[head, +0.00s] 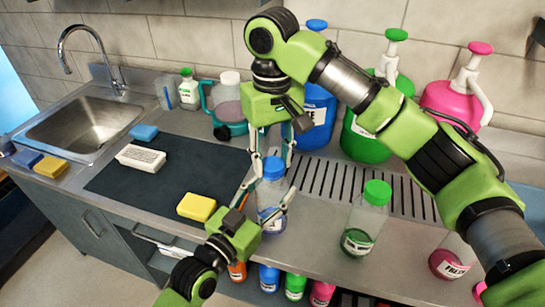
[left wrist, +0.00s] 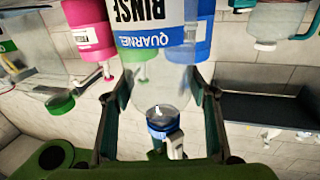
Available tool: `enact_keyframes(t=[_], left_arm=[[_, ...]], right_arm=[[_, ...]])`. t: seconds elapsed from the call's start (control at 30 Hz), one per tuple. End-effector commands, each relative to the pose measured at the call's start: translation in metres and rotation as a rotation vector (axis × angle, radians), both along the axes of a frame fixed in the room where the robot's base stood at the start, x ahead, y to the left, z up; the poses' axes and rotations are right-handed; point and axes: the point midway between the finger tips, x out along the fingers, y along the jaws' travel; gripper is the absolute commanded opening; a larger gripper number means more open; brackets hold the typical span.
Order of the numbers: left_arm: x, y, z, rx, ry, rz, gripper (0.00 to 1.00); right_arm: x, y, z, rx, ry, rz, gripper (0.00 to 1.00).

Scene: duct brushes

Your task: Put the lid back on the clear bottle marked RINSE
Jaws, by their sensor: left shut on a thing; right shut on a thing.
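The clear RINSE bottle (head: 267,196) stands upright at the front of the counter, with a blue-edged label and bluish liquid low inside. It also shows upside down in the left wrist view (left wrist: 155,82), with its RINSE label at the top. My left gripper (head: 270,220) is shut around the bottle's body. The blue lid (head: 273,167) is at the bottle's mouth, and it also shows in the left wrist view (left wrist: 160,129). My right gripper (head: 272,172) points down from above and is shut on the lid. I cannot tell whether the lid is fully seated.
A clear bottle with a green lid (head: 366,212) and a clear bottle with pink liquid (head: 448,264) stand to the right. Blue (head: 318,105), green (head: 365,140) and pink (head: 452,98) pump jugs stand behind. A yellow sponge (head: 196,207) lies on the dark mat (head: 120,187).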

Motion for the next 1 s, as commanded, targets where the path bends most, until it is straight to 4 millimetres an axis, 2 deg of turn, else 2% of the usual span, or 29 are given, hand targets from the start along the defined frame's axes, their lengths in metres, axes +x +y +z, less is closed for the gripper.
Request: enact_keyframes(t=[1.0], left_arm=[[-0.0002, 0.0000, -0.0027, 0.004, 0.004, 0.000, 0.00]], right_arm=[[0.0010, 0.0011, -0.0005, 0.002, 0.001, -2.039, 0.28]])
